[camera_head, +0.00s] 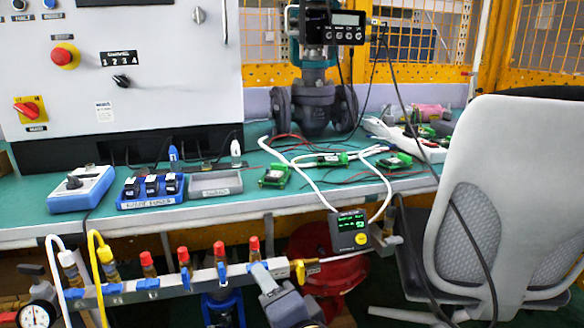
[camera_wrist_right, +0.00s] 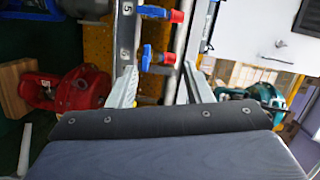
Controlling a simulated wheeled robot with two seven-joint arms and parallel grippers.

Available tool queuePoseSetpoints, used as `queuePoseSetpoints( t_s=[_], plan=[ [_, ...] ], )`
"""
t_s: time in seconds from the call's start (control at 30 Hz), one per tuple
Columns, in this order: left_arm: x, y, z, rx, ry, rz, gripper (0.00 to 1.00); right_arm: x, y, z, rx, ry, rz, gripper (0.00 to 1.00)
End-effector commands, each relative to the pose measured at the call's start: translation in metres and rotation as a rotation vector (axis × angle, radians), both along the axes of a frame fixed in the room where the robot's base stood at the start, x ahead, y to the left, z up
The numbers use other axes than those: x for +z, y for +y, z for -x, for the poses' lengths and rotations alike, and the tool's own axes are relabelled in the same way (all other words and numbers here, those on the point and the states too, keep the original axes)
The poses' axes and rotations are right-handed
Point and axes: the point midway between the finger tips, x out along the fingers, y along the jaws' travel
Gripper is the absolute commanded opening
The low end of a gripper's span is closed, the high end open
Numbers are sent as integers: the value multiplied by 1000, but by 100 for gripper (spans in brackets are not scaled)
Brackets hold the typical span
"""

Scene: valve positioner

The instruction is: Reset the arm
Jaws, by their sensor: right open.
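My right gripper (camera_head: 264,272) is at the bottom middle of the head view, in front of the pipe manifold (camera_head: 205,277) below the table edge. In the right wrist view my right gripper (camera_wrist_right: 163,82) has its two fingers apart, with nothing seen held between them. Red and blue valve handles (camera_wrist_right: 162,14) show beyond the fingertips. My left gripper does not show in the head view.
The green table (camera_head: 300,198) holds a control cabinet (camera_head: 165,60), a valve with positioner (camera_head: 316,90), a blue box (camera_head: 82,188) and circuit boards (camera_head: 275,176). A grey chair (camera_head: 500,190) stands at the right. A small display (camera_head: 352,230) hangs at the table's front.

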Motion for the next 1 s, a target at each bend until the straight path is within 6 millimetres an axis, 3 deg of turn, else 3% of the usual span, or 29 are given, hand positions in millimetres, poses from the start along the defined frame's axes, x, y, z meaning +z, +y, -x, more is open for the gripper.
queuePoseSetpoints(
  t_s=[0.03, 0.13, 0.3, 0.5, 0.73, 0.8, 1.0],
  plan=[
    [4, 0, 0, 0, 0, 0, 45, 5, -27, -4, 23, -7, 70, 45],
    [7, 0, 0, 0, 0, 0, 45, -5, -69, 3, 101, 8, 250, 45],
    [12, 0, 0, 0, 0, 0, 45, -42, -143, 39, 212, 100, 549, 45],
    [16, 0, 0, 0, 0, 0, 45, -84, -205, 94, 305, 257, 777, 45],
    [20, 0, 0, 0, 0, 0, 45, -121, -254, 164, 396, 461, 925, 45],
    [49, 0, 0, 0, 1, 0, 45, -91, -251, 161, 405, 453, 923, 45],
    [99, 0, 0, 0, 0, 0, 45, -41, -250, 161, 405, 452, 921, 45]
  ],
)
